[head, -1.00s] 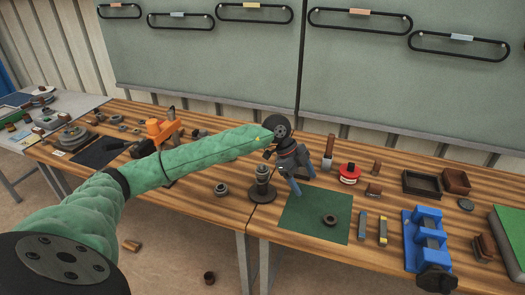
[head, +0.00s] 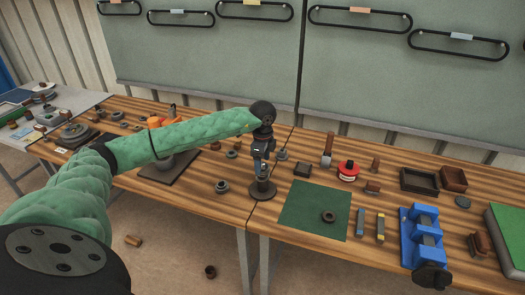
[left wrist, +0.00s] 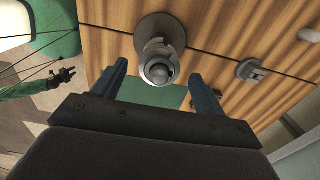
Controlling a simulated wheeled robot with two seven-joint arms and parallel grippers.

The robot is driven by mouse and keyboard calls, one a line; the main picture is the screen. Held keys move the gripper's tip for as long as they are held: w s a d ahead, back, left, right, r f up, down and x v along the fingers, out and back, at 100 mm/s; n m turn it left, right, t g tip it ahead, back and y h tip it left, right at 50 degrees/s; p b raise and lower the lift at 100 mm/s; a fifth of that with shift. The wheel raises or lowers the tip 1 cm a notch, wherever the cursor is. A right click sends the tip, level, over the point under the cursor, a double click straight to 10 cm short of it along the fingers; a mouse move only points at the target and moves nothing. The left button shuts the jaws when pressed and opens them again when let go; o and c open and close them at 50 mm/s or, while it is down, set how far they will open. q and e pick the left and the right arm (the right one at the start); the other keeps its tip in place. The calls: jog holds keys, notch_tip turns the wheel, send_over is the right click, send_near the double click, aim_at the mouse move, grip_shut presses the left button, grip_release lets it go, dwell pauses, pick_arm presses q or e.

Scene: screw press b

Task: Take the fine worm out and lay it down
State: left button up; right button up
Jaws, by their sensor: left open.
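A dark stand with a round base (head: 262,190) stands on the bench near the seam between the two tabletops. In the left wrist view its round base (left wrist: 147,28) and a grey metal piece with a rounded top (left wrist: 160,68) show. I cannot tell for sure whether this piece is the fine worm. My left gripper (head: 261,176) is open above the stand. In the left wrist view its two fingers (left wrist: 158,82) are on either side of the piece, apart from it. My right gripper (left wrist: 66,77) shows small at the left of the wrist view, too small to read.
A green mat (head: 300,213) with a dark ring (head: 328,216) lies to the right of the stand. A grey ring-shaped part (head: 221,186) stands to the left.

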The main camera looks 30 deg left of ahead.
pick_arm(q)
jog(key=shift+f+p, duration=0.35)
jog(key=shift+f, duration=0.85)
pick_arm(e)
jog(key=shift+s+d+f, duration=0.35)
jog(key=shift+s+f, duration=0.3)
jog(key=shift+s, duration=0.15)
pick_arm(q)
jog(key=c, duration=1.3)
pick_arm(e)
jog(key=shift+w+d, duration=0.1)
pick_arm(q)
jog(key=shift+r, duration=0.75)
pick_arm(e)
jog(key=shift+s+a+r, duration=0.2)
jog(key=shift+s, duration=0.05)
pick_arm(q)
jog(key=shift+r+p, duration=0.3)
jog(key=shift+r, duration=0.2)
pick_arm(e)
jog(key=shift+r, duration=0.1)
pick_arm(q)
jog(key=shift+r, duration=0.25)
pick_arm(e)
jog(key=shift+w+d, duration=0.2)
